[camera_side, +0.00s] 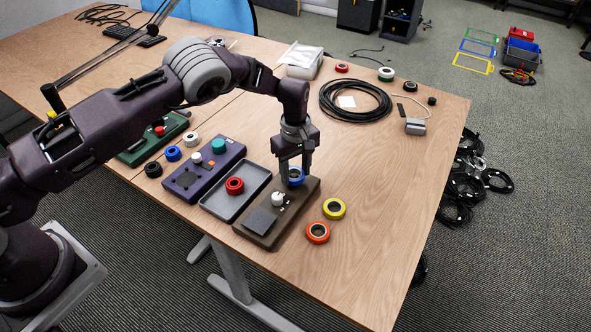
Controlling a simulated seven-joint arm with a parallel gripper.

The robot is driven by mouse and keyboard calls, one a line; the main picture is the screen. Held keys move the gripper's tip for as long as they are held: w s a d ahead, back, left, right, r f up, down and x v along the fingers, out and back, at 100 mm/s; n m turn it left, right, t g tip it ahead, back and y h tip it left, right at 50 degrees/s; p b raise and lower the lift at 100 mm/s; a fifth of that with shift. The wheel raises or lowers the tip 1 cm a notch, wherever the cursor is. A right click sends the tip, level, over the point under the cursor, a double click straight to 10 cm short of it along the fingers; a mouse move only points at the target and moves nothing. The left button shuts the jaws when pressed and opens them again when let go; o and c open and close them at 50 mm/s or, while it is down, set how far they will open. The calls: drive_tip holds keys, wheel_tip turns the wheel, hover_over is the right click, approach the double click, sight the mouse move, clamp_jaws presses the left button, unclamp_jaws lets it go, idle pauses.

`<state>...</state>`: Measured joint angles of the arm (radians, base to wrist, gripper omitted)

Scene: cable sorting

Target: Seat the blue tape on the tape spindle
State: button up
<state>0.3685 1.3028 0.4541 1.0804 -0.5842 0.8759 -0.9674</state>
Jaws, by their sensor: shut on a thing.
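My gripper (293,169) points down over the far end of the brown board (300,197). It is shut on a blue tape roll (297,178), which shows between and below the fingers. I cannot tell whether this roll touches the board or hangs just above it. A white knob-like post (278,199) stands on the brown board, nearer the camera than the held roll. I cannot make out a spindle under the roll; the roll and fingers cover that spot. A second blue roll (173,153) lies on the table at the left.
A grey tray (222,211) with a red roll (234,185) adjoins the brown board on the left, beside a purple board (190,184). Yellow (334,209) and orange (317,232) rolls lie to the right. A black cable coil (355,101) lies behind.

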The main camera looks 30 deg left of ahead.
drive_tip(key=shift+f, duration=0.1)
drive_tip(key=shift+f, duration=0.45)
drive_tip(key=o, duration=1.4)
drive_tip(key=shift+o, duration=0.2)
drive_tip(key=o, duration=0.4)
drive_tip(key=shift+r, duration=3.55)
